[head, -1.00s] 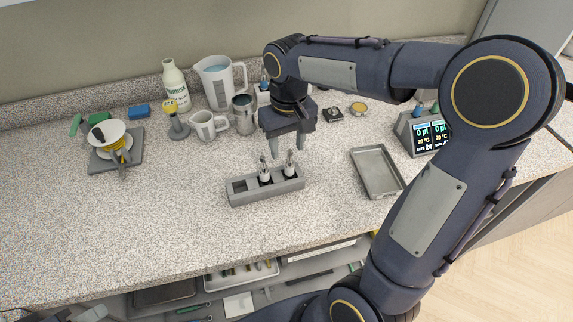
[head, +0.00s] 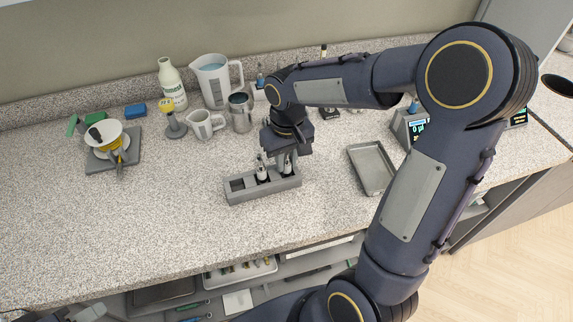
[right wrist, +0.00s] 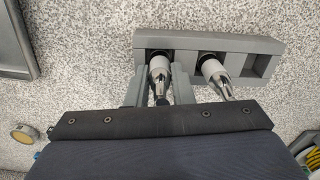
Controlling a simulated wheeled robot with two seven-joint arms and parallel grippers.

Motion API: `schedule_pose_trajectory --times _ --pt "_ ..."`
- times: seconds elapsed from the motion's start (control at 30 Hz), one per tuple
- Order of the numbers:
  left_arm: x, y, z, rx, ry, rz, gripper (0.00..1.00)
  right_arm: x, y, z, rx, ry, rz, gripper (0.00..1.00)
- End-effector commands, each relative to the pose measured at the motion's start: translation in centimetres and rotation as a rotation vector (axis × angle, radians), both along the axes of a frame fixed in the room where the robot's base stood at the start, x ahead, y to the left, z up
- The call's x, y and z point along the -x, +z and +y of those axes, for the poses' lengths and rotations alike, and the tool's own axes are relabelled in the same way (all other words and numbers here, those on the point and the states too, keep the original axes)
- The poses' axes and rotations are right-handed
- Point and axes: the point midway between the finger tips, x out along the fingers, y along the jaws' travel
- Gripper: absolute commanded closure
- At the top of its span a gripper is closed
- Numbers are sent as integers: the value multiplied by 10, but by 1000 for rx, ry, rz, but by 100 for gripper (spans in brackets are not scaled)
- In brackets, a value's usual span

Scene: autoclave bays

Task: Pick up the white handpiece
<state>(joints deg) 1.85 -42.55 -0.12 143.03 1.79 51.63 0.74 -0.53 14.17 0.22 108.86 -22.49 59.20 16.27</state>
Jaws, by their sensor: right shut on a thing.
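A grey holder block (head: 238,197) stands on the speckled counter; it also shows in the right wrist view (right wrist: 215,42). Two pale handpieces with metal tips stand in it, and its left slot in the head view is empty. My right gripper (head: 286,168) is shut on the right-hand handpiece (head: 288,166), which is still in its slot. In the right wrist view the fingers lie on either side of this handpiece (right wrist: 159,68). The other handpiece (head: 261,171) stands beside it, apart from the fingers, and shows in the right wrist view (right wrist: 212,68).
A metal tray (head: 372,168) lies right of the holder. Behind it stand a metal cup (head: 241,113), a small white jug (head: 204,125), a large pitcher (head: 213,85) and a bottle (head: 172,86). A dripper on a scale (head: 128,160) is at left. The counter's front left is clear.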

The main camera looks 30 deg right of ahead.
Motion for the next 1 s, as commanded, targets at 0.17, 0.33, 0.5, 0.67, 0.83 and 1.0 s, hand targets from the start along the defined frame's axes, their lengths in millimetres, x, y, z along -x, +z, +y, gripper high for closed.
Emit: schedule_pose_trajectory --times 0.17,0.33,0.5,0.67,0.83,1.0 --pt "0 0 0 0 0 0 64 0 0 0 0 0 -1 100" --pt "0 0 0 0 0 0 64 0 2 0 0 0 -1 100" --pt "0 0 0 0 0 0 64 -1 12 0 0 0 -5 100" --pt "0 -1 0 0 0 0 64 1 36 1 -1 2 -6 100" --pt "0 -5 0 0 0 0 64 23 67 19 -2 3 -8 100" --pt "0 -12 0 0 0 0 64 54 97 42 -2 7 -6 100"
